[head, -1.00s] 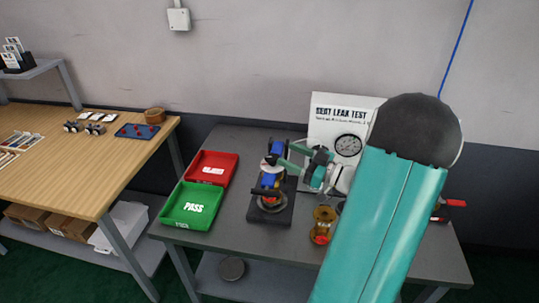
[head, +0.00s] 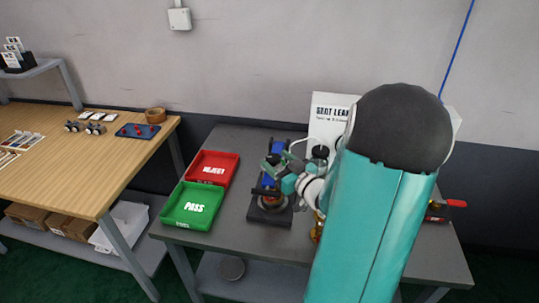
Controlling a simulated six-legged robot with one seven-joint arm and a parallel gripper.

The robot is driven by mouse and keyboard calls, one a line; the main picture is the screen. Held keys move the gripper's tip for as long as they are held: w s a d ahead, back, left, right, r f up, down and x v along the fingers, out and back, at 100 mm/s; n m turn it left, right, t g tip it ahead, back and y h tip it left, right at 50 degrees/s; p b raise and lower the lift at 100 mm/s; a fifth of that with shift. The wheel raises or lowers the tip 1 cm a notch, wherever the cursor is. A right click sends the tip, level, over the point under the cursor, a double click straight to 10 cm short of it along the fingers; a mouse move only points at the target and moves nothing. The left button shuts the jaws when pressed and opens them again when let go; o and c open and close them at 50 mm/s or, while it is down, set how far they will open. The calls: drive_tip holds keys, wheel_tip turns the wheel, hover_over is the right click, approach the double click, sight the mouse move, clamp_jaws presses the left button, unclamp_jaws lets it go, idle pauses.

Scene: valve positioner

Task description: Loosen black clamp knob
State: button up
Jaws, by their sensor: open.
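The blue valve unit (head: 268,181) stands on a dark base plate (head: 268,218) on the grey bench. A dark bar-like part (head: 264,192) shows low on its front; I cannot tell for sure whether this is the black clamp knob. My gripper (head: 272,171) is at the unit's upper right, its teal fingers overlapping the blue body in the picture. It is open with nothing seen in it. Whether the fingers touch the unit is not clear. My wrist and large teal arm hide the area to the right.
A red reject tray (head: 232,160) and a green PASS tray (head: 168,218) lie left of the unit. A black-topped part (head: 320,152) stands behind my wrist. A red-handled item (head: 455,203) is at the right.

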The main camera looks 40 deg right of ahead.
sight(267, 157)
drive_tip(key=w, duration=0.4)
drive_tip(key=shift+w+d, duration=0.1)
drive_tip(key=c, duration=1)
drive_tip(key=shift+o, duration=0.2)
drive_tip(key=shift+n+y, duration=0.3)
drive_tip(key=shift+y, duration=0.3)
drive_tip(key=n+y, duration=0.1)
drive_tip(key=y, duration=0.1)
drive_tip(key=n+g+y, duration=0.1)
drive_tip(key=n+y, duration=0.1)
drive_tip(key=y, duration=0.1)
drive_tip(key=n+g+y, duration=0.1)
drive_tip(key=n+y, duration=0.1)
drive_tip(key=y, duration=0.1)
drive_tip(key=shift+a, duration=0.4)
drive_tip(key=n+g+y, duration=0.1)
drive_tip(key=y, duration=0.1)
drive_tip(key=n+g+y, duration=0.3)
drive_tip(key=n+y, duration=0.1)
drive_tip(key=shift+s+a+g, duration=0.3)
drive_tip(key=shift+s, duration=0.05)
